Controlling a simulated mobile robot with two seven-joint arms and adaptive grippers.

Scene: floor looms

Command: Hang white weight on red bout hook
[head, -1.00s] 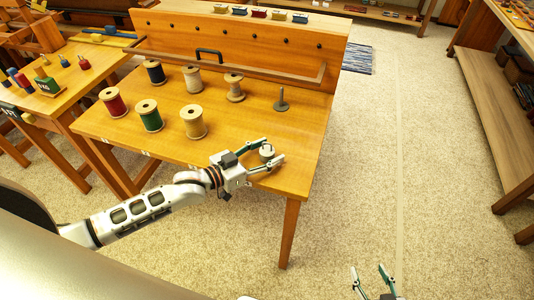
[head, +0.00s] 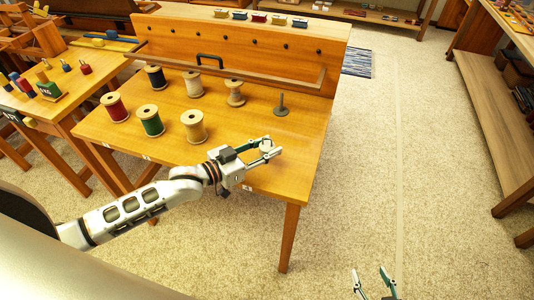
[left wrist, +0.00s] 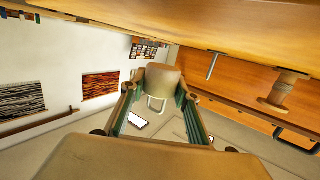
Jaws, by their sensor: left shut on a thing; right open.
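The white weight (head: 266,145) is between the fingertips of my left gripper (head: 267,149), which is shut on it near the front right corner of the wooden table. In the left wrist view the pale weight (left wrist: 158,79) sits between both fingers, with a small wire loop at one end. A red block (head: 259,17) lies on top of the table's back panel (head: 200,40). Several dark pegs stick out of the panel below; I cannot tell which is the red bout hook. My right gripper (head: 374,284) is open and empty over the floor at the bottom.
Several thread spools, including red (head: 115,107) and green (head: 150,121), stand on the table (head: 240,180). A grey spindle (head: 281,104) stands upright at right. A wooden rail (head: 240,72) runs before the panel. Table space between the weight and spindle is clear.

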